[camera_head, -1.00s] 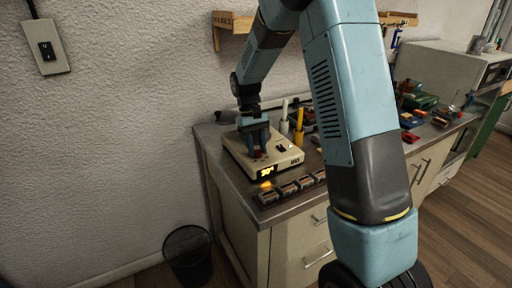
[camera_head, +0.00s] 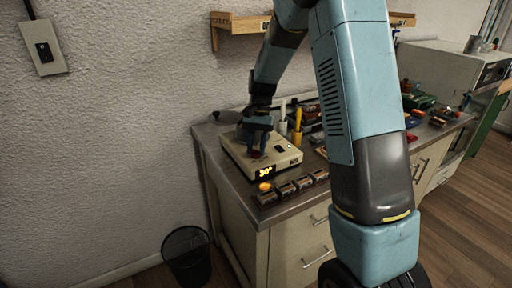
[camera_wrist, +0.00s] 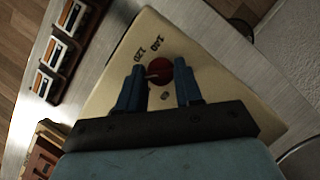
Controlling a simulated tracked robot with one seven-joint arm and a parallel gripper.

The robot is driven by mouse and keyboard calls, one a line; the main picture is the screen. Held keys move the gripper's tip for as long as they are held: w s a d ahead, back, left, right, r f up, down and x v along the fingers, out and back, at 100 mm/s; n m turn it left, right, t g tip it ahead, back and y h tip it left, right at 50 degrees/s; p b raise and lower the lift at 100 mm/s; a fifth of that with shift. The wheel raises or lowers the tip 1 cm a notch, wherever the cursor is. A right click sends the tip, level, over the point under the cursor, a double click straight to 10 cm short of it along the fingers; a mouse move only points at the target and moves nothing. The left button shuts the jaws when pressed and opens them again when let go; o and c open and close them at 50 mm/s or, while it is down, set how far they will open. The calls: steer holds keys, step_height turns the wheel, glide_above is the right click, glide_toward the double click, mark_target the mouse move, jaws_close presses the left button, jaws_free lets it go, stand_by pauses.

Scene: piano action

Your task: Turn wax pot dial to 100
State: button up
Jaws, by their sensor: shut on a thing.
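The wax pot (camera_head: 285,161) is a cream, flat box on the near left end of the bench. Its lit display (camera_head: 265,171) shows a two-digit yellow number in degrees, perhaps 90 or 30; the first digit is too small to be sure. The red dial (camera_wrist: 158,71) has a pale pointer line and sits on the cream top, with 120 and 140 printed beside it. My gripper (camera_head: 257,150) reaches down onto the pot, and in the wrist view my gripper (camera_wrist: 159,66) is shut on the dial, one blue finger on each side. Other dial marks are partly hidden.
Several small dark blocks (camera_head: 285,189) line the bench's front edge, close to the pot. A yellow upright stick (camera_head: 298,124) and a white one stand behind it. A wall shelf (camera_head: 238,27) hangs above, and a dark bin (camera_head: 187,256) stands on the floor.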

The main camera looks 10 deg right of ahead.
steer(key=shift+a, duration=0.1)
stand_by(0.4)
steer(key=o, duration=1)
steer(key=shift+o, duration=0.2)
steer(key=v, duration=1.3)
steer(key=shift+w+d+r, duration=0.2)
steer(key=shift+d+r, duration=0.05)
